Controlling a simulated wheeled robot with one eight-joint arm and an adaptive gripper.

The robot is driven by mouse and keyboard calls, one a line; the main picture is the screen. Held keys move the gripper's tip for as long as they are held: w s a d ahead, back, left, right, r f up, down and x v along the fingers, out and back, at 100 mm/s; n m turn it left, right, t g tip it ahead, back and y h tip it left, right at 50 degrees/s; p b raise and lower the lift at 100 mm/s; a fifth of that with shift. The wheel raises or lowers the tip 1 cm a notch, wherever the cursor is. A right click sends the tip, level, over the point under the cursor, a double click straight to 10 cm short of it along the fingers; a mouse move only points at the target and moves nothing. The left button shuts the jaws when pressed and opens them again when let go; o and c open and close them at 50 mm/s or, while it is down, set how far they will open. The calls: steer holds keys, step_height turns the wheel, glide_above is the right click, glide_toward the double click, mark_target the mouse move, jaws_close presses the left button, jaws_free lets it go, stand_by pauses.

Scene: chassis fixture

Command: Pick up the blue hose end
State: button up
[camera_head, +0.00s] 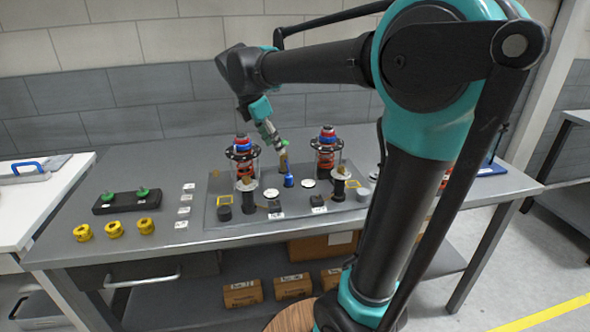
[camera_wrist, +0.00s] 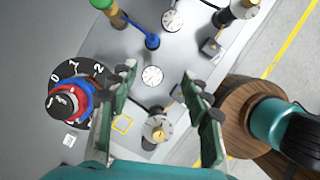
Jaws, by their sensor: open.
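The blue hose end (camera_head: 289,181) is a small blue upright piece on the grey fixture plate (camera_head: 225,180), between two red-and-blue knob assemblies. In the wrist view the blue hose end (camera_wrist: 152,41) lies beyond my fingertips, with a blue hose running from it toward a green-and-yellow post (camera_wrist: 109,12). My gripper (camera_head: 273,133) is above the plate, behind the blue hose end in the head view. The hose end and the fingers are apart.
Knob assemblies (camera_head: 243,163) (camera_head: 326,150) stand left and right. White dials (camera_head: 271,193) (camera_head: 309,183) and dark posts (camera_head: 249,197) crowd the plate's front. Yellow rings (camera_head: 115,229) and a black tray (camera_head: 127,201) lie left.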

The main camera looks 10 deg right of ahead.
glide_toward(289, 175)
steer(key=shift+n, duration=0.4)
steer(key=x, duration=0.4)
steer(key=shift+s+d+f, duration=0.15)
steer(key=shift+d+f, duration=0.1)
steer(key=shift+f, duration=0.1)
steer(key=x, duration=0.4)
steer(key=shift+w+a, duration=0.2)
steer(key=shift+w, duration=0.1)
steer(key=shift+d+f, duration=0.25)
steer(key=shift+f, duration=0.4)
steer(key=shift+c, duration=0.3)
jaws_close()
